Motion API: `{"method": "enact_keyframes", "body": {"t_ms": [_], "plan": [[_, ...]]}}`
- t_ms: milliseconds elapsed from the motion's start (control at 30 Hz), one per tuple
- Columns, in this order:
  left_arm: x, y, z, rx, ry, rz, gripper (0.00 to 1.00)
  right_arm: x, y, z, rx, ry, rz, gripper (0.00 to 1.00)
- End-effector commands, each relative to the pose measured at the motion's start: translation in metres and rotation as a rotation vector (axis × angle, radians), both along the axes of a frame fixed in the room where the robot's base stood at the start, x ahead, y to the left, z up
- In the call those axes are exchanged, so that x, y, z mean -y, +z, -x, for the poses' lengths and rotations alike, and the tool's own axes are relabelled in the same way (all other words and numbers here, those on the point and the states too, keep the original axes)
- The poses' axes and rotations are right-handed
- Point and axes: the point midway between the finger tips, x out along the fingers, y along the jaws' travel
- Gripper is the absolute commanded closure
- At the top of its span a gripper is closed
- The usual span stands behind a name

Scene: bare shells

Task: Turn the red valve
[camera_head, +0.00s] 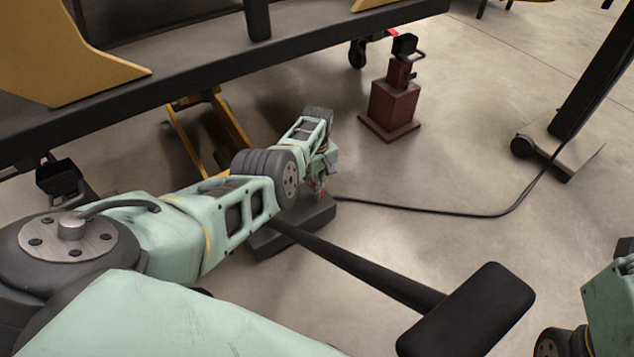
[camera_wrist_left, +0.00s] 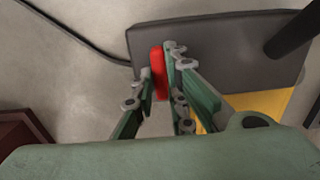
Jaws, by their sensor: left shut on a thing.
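The red valve (camera_wrist_left: 157,73) shows in the left wrist view as a narrow red piece between the fingers of my left gripper (camera_wrist_left: 155,85). The fingers are closed on it, one on each side. In the head view only a small bit of red (camera_head: 321,193) shows below my left gripper (camera_head: 320,180), and the rest is hidden behind the wrist. The valve is in front of a dark grey base (camera_wrist_left: 215,50); how it is mounted is hidden. Part of my right arm is at the lower right edge of the head view, but its gripper is out of the picture.
A dark red jack-like stand (camera_head: 390,105) is on the floor behind the gripper. A black cable (camera_head: 450,213) runs right across the floor to a wheeled post (camera_head: 565,150). A large dark and yellow frame (camera_head: 200,80) fills the upper left. Floor at right centre is mostly clear.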

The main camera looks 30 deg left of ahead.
Motion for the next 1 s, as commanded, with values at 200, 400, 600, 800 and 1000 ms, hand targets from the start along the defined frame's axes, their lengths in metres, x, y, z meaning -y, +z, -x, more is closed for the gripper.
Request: {"method": "enact_keyframes", "body": {"t_ms": [200, 400, 600, 800, 1000], "plan": [[-0.0011, 0.0009, -0.0011, 0.004, 0.022, -0.002, 1.00, -0.0001, -0.0001, -0.0001, 0.000, 0.000, 0.000, 1.00], [-0.0011, 0.0009, -0.0012, 0.004, 0.024, -0.002, 1.00, -0.0002, -0.0002, -0.0002, 0.000, 0.000, 0.001, 1.00], [-0.0011, 0.0010, -0.0012, 0.004, 0.024, -0.002, 0.80, -0.0003, 0.0004, -0.0003, 0.002, 0.000, 0.001, 1.00], [-0.0007, 0.0005, -0.0007, 0.003, 0.021, -0.001, 0.69, -0.0003, 0.0017, 0.0002, 0.008, 0.001, 0.002, 1.00], [-0.0003, 0.0003, -0.0003, 0.001, 0.020, -0.001, 0.69, -0.0004, 0.0013, -0.0001, 0.006, 0.000, 0.002, 1.00]]}}
